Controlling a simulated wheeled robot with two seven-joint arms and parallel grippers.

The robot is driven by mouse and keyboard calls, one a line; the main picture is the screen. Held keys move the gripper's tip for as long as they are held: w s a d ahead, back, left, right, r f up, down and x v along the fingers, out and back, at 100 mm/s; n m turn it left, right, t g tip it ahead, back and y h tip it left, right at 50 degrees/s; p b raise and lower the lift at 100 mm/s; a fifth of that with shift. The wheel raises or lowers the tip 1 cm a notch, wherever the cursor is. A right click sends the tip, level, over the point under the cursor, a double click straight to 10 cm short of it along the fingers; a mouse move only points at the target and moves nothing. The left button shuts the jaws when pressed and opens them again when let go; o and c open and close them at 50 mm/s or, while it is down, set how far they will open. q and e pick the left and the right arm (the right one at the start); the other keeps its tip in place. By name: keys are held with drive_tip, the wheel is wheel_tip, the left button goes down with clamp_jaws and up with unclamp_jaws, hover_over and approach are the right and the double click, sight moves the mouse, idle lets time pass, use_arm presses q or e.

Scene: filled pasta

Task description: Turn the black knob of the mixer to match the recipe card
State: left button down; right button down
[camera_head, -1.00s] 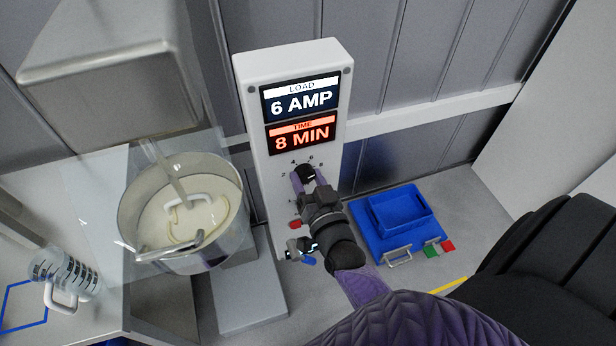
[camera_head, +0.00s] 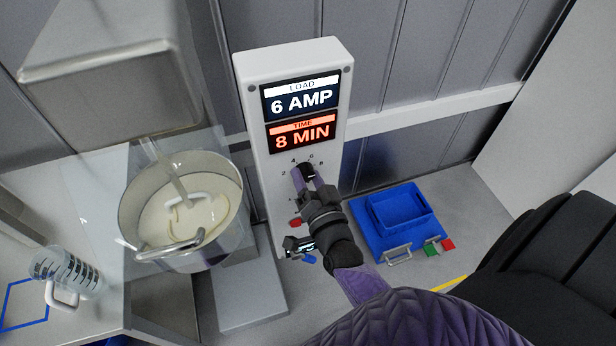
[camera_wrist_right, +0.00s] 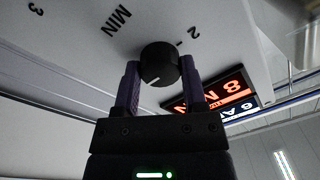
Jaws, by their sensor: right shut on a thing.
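The black knob (camera_head: 306,170) is on the white mixer panel (camera_head: 262,165), below its two displays. In the right wrist view the knob (camera_wrist_right: 159,64) sits between the two purple fingers, and a white pointer line shows on its face. My right gripper (camera_head: 309,175) is shut on the knob. In the head view the fingers and wrist partly cover the knob and its dial numbers, so its exact setting cannot be read. The upper display (camera_head: 301,98) reads LOAD 6 AMP and the lower display (camera_head: 302,135) reads TIME 8 MIN. I cannot make out a recipe card. My left gripper is not in view.
A steel bowl (camera_head: 125,215) with pale dough stands left of the panel. A marked clear jug (camera_head: 75,270) is at the far left. A red knob (camera_head: 295,223) sits low on the panel near my wrist. A blue tray (camera_head: 398,208) stands at right.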

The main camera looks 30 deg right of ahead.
drive_tip(key=shift+c, duration=0.7)
unclamp_jaws()
drive_tip(key=v, duration=1)
drive_tip(key=shift+b, duration=0.3)
drive_tip(key=shift+w, duration=0.1)
